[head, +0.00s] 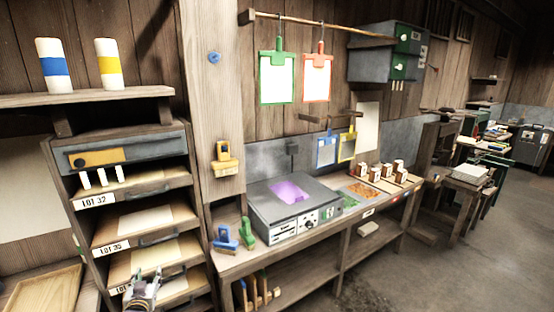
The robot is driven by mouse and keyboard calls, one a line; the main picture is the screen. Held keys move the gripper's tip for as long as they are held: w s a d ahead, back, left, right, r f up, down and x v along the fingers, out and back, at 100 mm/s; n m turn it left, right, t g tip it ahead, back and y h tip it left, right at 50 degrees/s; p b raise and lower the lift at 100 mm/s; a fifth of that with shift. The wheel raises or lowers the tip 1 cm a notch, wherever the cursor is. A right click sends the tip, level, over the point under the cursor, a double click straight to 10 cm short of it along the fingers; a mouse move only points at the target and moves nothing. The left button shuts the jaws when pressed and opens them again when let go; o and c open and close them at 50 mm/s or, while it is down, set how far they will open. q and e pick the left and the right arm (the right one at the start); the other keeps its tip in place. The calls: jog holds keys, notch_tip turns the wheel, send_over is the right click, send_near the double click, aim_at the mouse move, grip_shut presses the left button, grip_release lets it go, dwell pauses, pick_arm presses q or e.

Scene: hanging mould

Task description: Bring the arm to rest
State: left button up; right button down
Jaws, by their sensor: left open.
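My left gripper (142,292) shows at the bottom left of the head view, in front of the lowest visible shelf of the drawer rack (88,232). It is open, and I see nothing between its fingers. Most of the arm behind it is out of the picture. My right gripper is not in view. A green-framed mould (277,77) and a red-framed mould (316,78) hang from a wooden rod (320,24) on the back wall, well away from the gripper. Smaller blue (326,150) and yellow (347,146) frames hang lower down.
A workbench (345,220) right of the rack carries a grey machine with a purple patch (290,192), blue (224,238) and green (247,233) clamp-like tools and several small blocks. A wooden tray (45,290) lies at lower left.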

pick_arm(q)
jog(key=s+d+f+m+g+h, duration=0.15)
jog(key=s+d+f, duration=0.35)
jog(key=f, duration=0.7)
jog(key=s+d+f+g+h, duration=0.1)
jog(key=s+d+f+g, duration=0.2)
jog(key=s+f, duration=0.65)
jog(key=s+d+f+m+g+h, duration=0.1)
jog(key=s+d+f+g, duration=0.2)
jog(key=f, duration=1.2)
jog(key=s+d+f+g, duration=0.2)
jog(key=s+f, duration=0.4)
jog(key=s, duration=0.7)
jog(key=s+d+f+m+g+h, duration=0.1)
jog(key=s+f, duration=0.6)
jog(key=s, duration=0.7)
jog(key=s+d+f+m+g, duration=0.1)
jog(key=s+d+f+g, duration=0.2)
jog(key=s, duration=1)
notch_tip(320, 180, down, 4)
jog(key=shift+s+d+r+h, duration=0.2)
jog(key=shift+d+h, duration=0.15)
jog(key=shift+d, duration=0.55)
jog(key=shift+g, duration=0.25)
